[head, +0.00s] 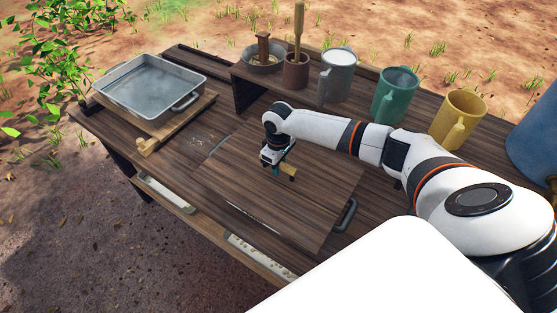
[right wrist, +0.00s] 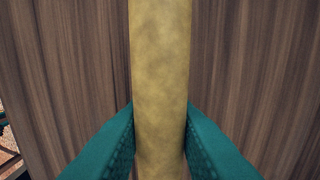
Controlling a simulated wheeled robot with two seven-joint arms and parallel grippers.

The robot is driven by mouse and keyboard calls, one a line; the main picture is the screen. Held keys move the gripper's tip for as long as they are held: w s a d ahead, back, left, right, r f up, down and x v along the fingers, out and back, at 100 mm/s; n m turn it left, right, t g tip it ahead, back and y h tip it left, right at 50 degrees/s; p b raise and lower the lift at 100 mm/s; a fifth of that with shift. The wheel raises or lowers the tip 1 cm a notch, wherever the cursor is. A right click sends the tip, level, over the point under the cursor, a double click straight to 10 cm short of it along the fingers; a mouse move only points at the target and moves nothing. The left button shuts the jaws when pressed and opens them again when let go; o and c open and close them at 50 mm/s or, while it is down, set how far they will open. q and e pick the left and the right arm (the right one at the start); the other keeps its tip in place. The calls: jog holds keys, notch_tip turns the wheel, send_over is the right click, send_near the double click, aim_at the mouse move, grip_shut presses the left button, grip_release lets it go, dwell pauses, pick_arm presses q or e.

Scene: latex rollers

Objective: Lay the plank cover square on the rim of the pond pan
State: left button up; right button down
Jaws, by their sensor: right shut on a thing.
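The plank cover (head: 250,178) is a wide brown wood-grain board in the middle of the table, with a pale wooden bar handle (head: 288,168) on top. My right gripper (head: 277,163) is shut on this handle. In the right wrist view the teal fingers (right wrist: 158,150) press on both sides of the handle (right wrist: 160,70), with the cover (right wrist: 60,70) behind. A grey metal loop handle (head: 347,214) sticks out from under the cover's right side; the pan it belongs to is mostly hidden. I cannot tell whether the cover touches a rim. My left gripper is not in view.
A grey pan (head: 118,104) with side handles stands on a wooden board (head: 150,143) at the left. A raised shelf (head: 245,98) at the back holds a bowl, a pot, and grey, green (head: 396,97) and yellow (head: 458,118) mugs. A blue container (head: 538,138) is far right.

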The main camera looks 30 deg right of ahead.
jog(key=shift+f, duration=0.3)
jog(key=c, duration=1.1)
grip_release()
jog(key=shift+c, duration=0.2)
notch_tip(320, 180, up, 12)
jog(key=b, duration=0.3)
notch_tip(320, 180, up, 5)
jog(key=p, duration=0.6)
